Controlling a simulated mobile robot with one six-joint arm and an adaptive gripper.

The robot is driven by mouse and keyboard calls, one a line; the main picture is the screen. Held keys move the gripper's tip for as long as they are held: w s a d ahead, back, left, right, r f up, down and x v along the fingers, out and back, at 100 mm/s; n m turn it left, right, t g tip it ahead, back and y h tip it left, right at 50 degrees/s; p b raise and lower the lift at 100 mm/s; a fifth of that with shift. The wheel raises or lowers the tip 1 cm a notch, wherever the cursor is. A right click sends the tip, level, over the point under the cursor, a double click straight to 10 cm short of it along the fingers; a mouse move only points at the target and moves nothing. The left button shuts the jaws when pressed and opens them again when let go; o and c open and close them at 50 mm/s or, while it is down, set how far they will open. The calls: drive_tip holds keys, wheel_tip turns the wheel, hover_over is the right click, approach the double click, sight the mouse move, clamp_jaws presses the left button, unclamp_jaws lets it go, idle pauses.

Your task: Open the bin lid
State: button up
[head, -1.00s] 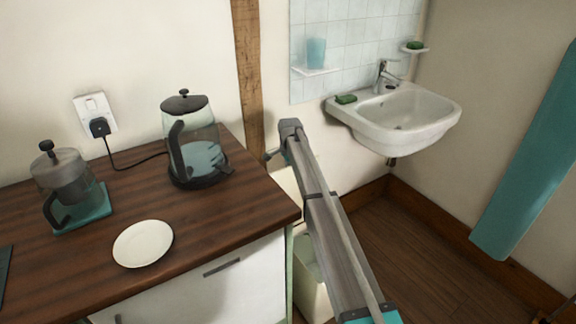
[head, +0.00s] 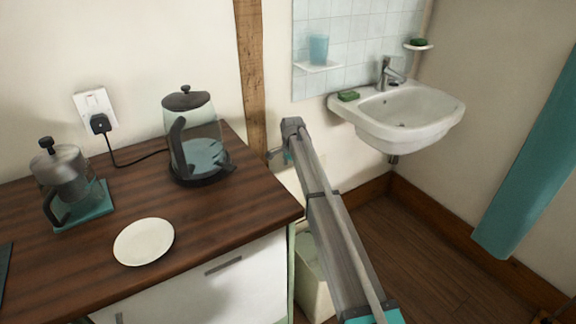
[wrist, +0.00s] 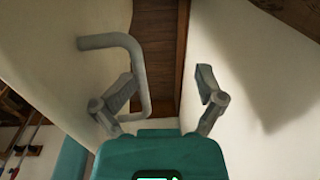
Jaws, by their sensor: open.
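The cream bin (head: 312,279) stands on the floor to the right of the white cabinet, with much of it hidden behind my arm. Its lid cannot be made out clearly in the head view. My gripper (head: 277,154) is above the bin, near the wooden post, and mostly hidden by the wrist. In the wrist view my gripper (wrist: 168,84) is open and empty. A grey U-shaped bar handle (wrist: 141,75) stands out from a cream panel (wrist: 60,75) at the left. The bar's outer leg shows between the fingers, closer to the left finger; contact cannot be told.
A wooden counter (head: 95,195) on the left holds a kettle (head: 202,155), a coffee press (head: 65,180) and a white plate (head: 144,242). A sink (head: 400,115) hangs on the wall at right. The floor (head: 425,260) below it is clear.

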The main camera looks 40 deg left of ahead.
drive_tip(key=shift+o, duration=0.5)
drive_tip(key=shift+s+a+f, duration=0.15)
drive_tip(key=shift+f, duration=0.05)
